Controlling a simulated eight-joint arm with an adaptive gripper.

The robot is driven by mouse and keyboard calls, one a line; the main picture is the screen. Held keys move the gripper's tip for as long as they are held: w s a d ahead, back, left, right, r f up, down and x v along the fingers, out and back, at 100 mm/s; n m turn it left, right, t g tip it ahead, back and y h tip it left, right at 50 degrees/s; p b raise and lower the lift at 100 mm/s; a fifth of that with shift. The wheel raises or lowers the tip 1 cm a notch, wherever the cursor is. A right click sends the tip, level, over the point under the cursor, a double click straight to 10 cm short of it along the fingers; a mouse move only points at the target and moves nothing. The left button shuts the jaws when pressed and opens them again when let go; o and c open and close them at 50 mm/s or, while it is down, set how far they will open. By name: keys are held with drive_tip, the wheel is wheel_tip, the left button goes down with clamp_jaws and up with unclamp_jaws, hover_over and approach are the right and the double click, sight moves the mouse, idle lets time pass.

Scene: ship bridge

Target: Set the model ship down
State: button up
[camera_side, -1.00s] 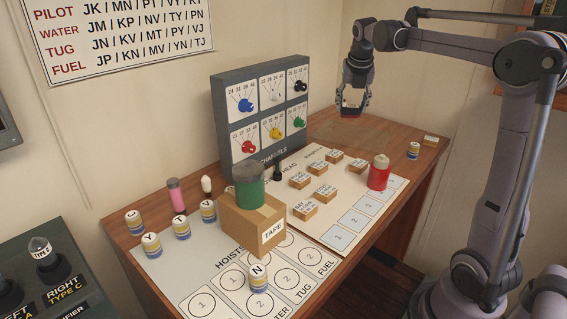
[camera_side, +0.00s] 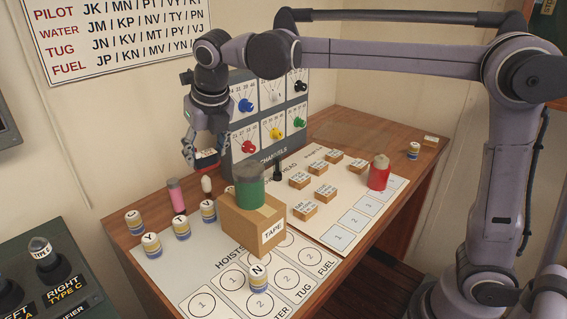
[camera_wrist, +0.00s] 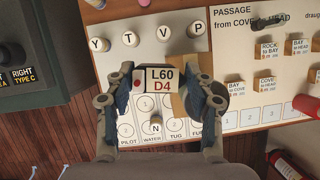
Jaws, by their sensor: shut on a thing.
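My gripper (camera_side: 207,158) is shut on the model ship (camera_side: 206,162), a small piece that looks dark and red in the side view. It is held in the air near the back of the desk, left of the channels panel. In the wrist view my gripper (camera_wrist: 165,88) has one finger on each side of the ship (camera_wrist: 161,79). Its top there carries a white plate reading L60 D4 and a red dot. The hoists board (camera_side: 188,272) lies at the front left and the passage board (camera_side: 330,222) to its right.
A cardboard tape box (camera_side: 236,226) with a green cylinder (camera_side: 250,187) stands on the hoists board. The channels panel (camera_side: 270,125) rises behind. A red cylinder (camera_side: 379,175) stands right.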

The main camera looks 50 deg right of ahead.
drive_tip(key=s+a+n, duration=0.2)
drive_tip(key=s+a, duration=0.2)
drive_tip(key=a, duration=0.6)
drive_tip(key=shift+y, duration=0.4)
drive_tip(key=shift+w+d+f, duration=0.1)
drive_tip(key=shift+f, duration=3.4)
drive_tip(key=shift+w+d+f, duration=0.1)
drive_tip(key=shift+w+f, duration=0.05)
drive_tip(key=shift+f, duration=3.4)
drive_tip(key=shift+w+d+f, duration=0.1)
drive_tip(key=shift+f, duration=3.4)
drive_tip(key=shift+f, duration=0.1)
drive_tip(key=o, duration=1)
drive_tip(key=v, duration=1.2)
